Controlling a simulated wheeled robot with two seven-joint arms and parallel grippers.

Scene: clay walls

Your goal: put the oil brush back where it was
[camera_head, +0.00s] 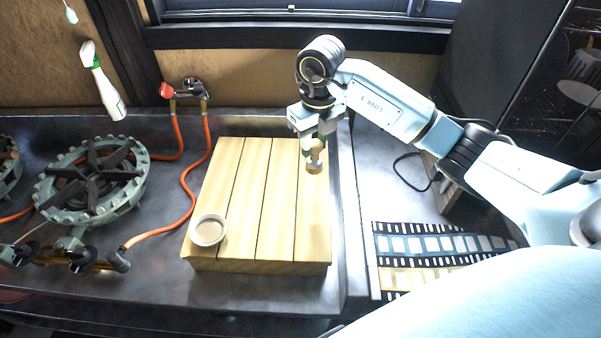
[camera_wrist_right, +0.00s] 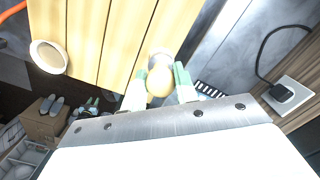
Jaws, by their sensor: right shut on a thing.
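The oil brush (camera_head: 315,164) is in my right gripper (camera_head: 318,137), over the right side of the wooden board. It hangs roughly upright with its pale head low; I cannot tell whether it touches the board. My right gripper is shut on it, and in the right wrist view the brush (camera_wrist_right: 160,80) shows between the two fingertips (camera_wrist_right: 160,88). A small round cup (camera_head: 208,230) with pale contents stands on the board's front left corner; it also shows in the right wrist view (camera_wrist_right: 48,57). My left gripper is not in view.
The slatted wooden board (camera_head: 250,190) lies on the dark metal counter. A gas burner (camera_head: 92,180) with an orange hose (camera_head: 190,190) stands to the left. A spray bottle (camera_head: 104,85) shows at the upper left. A film-strip patterned mat (camera_head: 430,245) lies to the right.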

